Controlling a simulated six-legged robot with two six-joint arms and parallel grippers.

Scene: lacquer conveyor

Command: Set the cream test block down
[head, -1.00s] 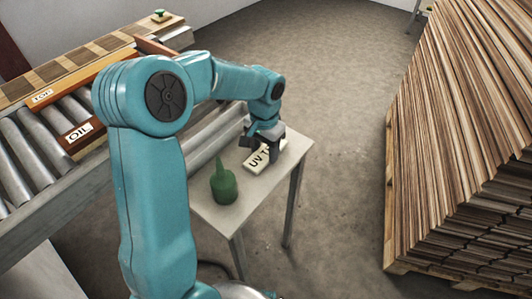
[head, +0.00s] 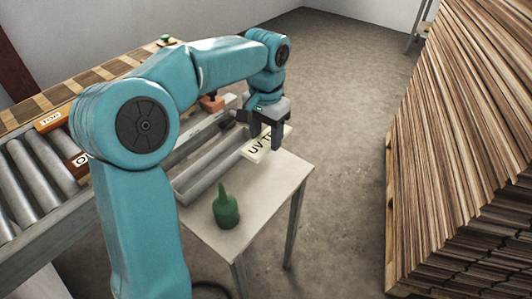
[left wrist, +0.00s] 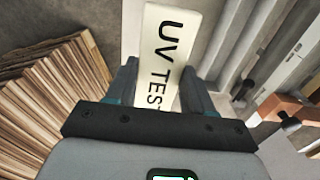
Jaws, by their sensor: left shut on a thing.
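The cream test block (head: 257,151) is a flat bar with black "UV T..." lettering in the head view. My left gripper (head: 266,139) is shut on it and holds it at the far end of the small grey side table (head: 265,205), seemingly a little above the top. In the left wrist view the block (left wrist: 168,45) reads "UV TEST" and lies between the two fingers of the gripper (left wrist: 165,85). The fingers cover part of its sides. My right gripper is not in view.
A green bottle (head: 226,210) stands on the table's near part. The table's middle and right are clear. A roller conveyor (head: 40,175) with labelled orange pieces runs at left. A tall stack of wood sheets (head: 465,150) on a pallet stands at right.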

